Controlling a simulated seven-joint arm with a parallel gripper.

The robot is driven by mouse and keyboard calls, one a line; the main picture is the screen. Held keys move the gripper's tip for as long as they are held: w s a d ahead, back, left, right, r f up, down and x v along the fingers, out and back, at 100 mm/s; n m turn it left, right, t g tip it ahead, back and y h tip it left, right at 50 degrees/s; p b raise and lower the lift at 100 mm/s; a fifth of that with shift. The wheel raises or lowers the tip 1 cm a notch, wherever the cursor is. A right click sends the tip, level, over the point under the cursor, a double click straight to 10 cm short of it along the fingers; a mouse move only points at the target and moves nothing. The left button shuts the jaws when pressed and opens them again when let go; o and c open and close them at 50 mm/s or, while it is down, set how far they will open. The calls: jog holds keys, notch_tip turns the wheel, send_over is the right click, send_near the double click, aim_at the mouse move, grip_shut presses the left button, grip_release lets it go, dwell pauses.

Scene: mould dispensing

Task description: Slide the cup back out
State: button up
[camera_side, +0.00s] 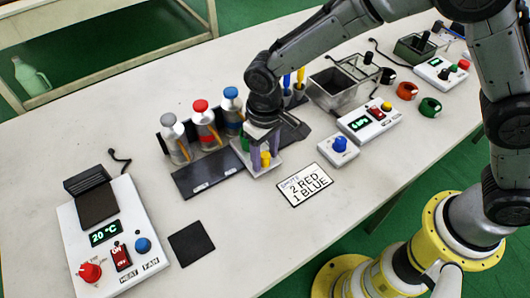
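My gripper (262,142) points down at the right end of the dark dispensing strip (208,174). Pale, greyish-purple surfaces show between and around its fingers, but I cannot tell whether they belong to the cup or the fingers. A white block (264,170) with a yellow part (265,158) on it is just below the fingertips. A bit of green shows at the gripper's left side. The cup is not clearly made out, and the gripper's grip is hidden by its own body. Grey-capped (174,138), red-capped (206,124) and blue-capped (233,110) bottles stand behind the strip.
A note card (304,185) reads "2 RED 1 BLUE". A blue-knob box (339,151) stands right of the gripper. A heater panel (109,240) reading 20 °C and a black pad (191,244) are at left. A grey bin (338,87) is behind.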

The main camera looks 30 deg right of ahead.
grip_shut()
dwell(1.2)
